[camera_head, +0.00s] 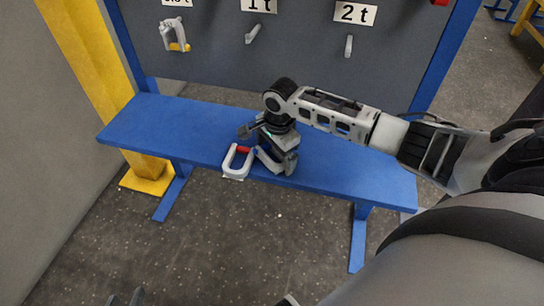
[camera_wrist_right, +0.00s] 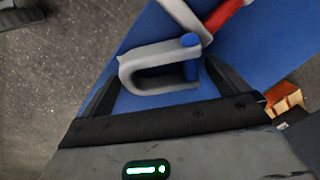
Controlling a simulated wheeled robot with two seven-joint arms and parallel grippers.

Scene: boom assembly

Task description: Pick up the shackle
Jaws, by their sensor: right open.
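A pale grey shackle with a blue pin end lies on the blue bench; in the right wrist view this shackle (camera_wrist_right: 140,66) sits between the fingers of my right gripper (camera_wrist_right: 168,88), which is open and apart from it at the sides. A second pale shackle with a red pin lies beside it; in the head view this red-pin shackle (camera_head: 238,168) is at the bench's front edge, just left of my right gripper (camera_head: 258,150). The right gripper's body partly hides the blue-pin shackle in the head view. My left gripper (camera_head: 125,299) barely shows at the bottom edge, its two dark tips apart.
The blue bench (camera_head: 180,128) is clear to the left and right of the shackles. Behind it stands a grey board (camera_head: 205,55) with hooks and weight labels. A shackle with a yellow pin (camera_head: 175,38) hangs at its left. A yellow post (camera_head: 85,50) stands left.

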